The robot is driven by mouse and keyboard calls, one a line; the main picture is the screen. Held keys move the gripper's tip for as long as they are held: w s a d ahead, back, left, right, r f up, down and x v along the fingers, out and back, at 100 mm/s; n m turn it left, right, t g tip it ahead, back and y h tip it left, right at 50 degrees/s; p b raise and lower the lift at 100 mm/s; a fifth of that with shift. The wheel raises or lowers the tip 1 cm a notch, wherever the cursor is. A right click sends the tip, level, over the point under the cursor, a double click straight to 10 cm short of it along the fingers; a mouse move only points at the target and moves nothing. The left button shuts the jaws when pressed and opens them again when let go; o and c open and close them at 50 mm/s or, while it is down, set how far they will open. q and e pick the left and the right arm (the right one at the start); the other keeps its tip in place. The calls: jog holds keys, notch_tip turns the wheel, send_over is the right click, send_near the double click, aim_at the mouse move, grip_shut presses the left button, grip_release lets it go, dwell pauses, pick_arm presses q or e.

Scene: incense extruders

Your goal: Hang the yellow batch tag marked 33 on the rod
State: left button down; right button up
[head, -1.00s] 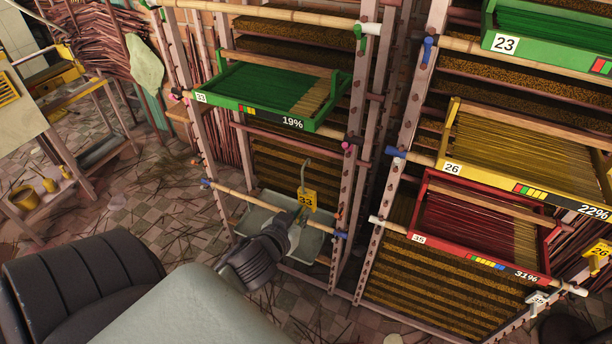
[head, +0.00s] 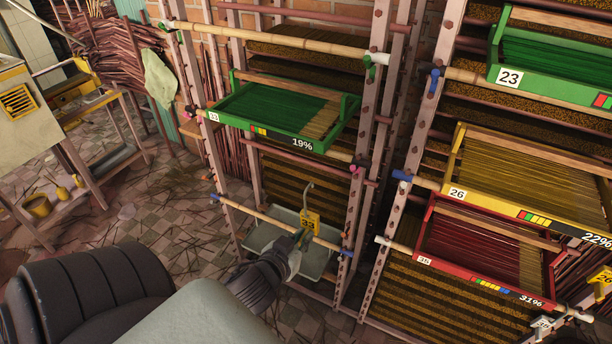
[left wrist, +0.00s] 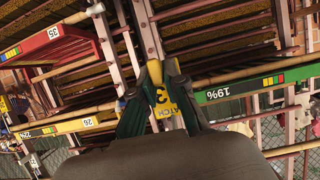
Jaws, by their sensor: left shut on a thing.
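The yellow batch tag marked 33 (head: 310,219) has a thin grey wire hook (head: 307,192) standing up from it. My left gripper (head: 302,234) is shut on the tag's lower part. In the left wrist view the tag (left wrist: 162,98) shows between the two green fingers (left wrist: 162,72), its number partly covered. A bamboo rod (head: 250,213) with blue ends crosses the left rack low down, below the green tray. In the head view the tag and hook show above the rod's line; I cannot tell the depth between them. My right gripper is not in view.
A green tray (head: 264,133) marked 33 and 19% sits above on the left rack. A grey tray (head: 318,262) lies behind and below the rod. Rack posts (head: 357,190) flank the space. Yellow tray 26 (head: 490,203) and red tray 35 (head: 447,268) are on the right rack.

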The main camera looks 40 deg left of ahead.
pick_arm(q)
jog(key=s+d, duration=0.1)
jog(key=s, duration=0.5)
jog(key=shift+d, duration=0.2)
dwell(0.6)
